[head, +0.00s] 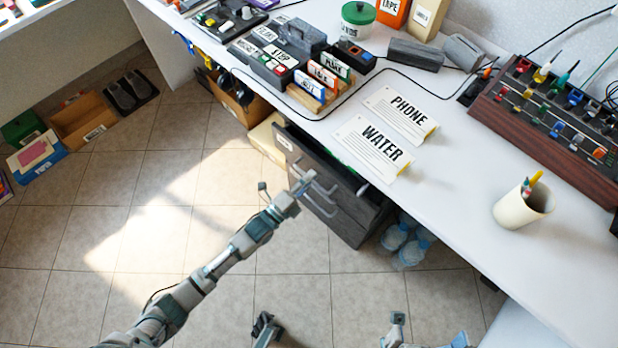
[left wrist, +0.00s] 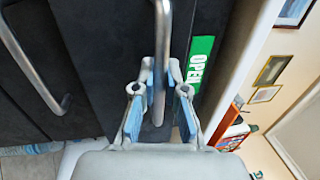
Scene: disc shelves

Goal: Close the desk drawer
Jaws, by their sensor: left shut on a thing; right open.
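The dark desk drawer (head: 300,150) stands partly pulled out from under the white desktop, with a strip of green showing behind its front. Its front panel (left wrist: 95,50) fills much of the left wrist view, beside a green OPEN label (left wrist: 201,65). My left gripper (head: 302,184) is at the drawer front, shut on its metal bar handle (left wrist: 162,40). In the left wrist view the fingers (left wrist: 159,105) sit on both sides of the bar. My right gripper (head: 398,334) shows only in part at the bottom edge, open, well away from the drawer.
A lower drawer's handle (left wrist: 38,75) is beside the held one. Water bottles (head: 412,248) stand on the floor right of the drawers. The tiled floor (head: 130,210) in front is mostly clear.

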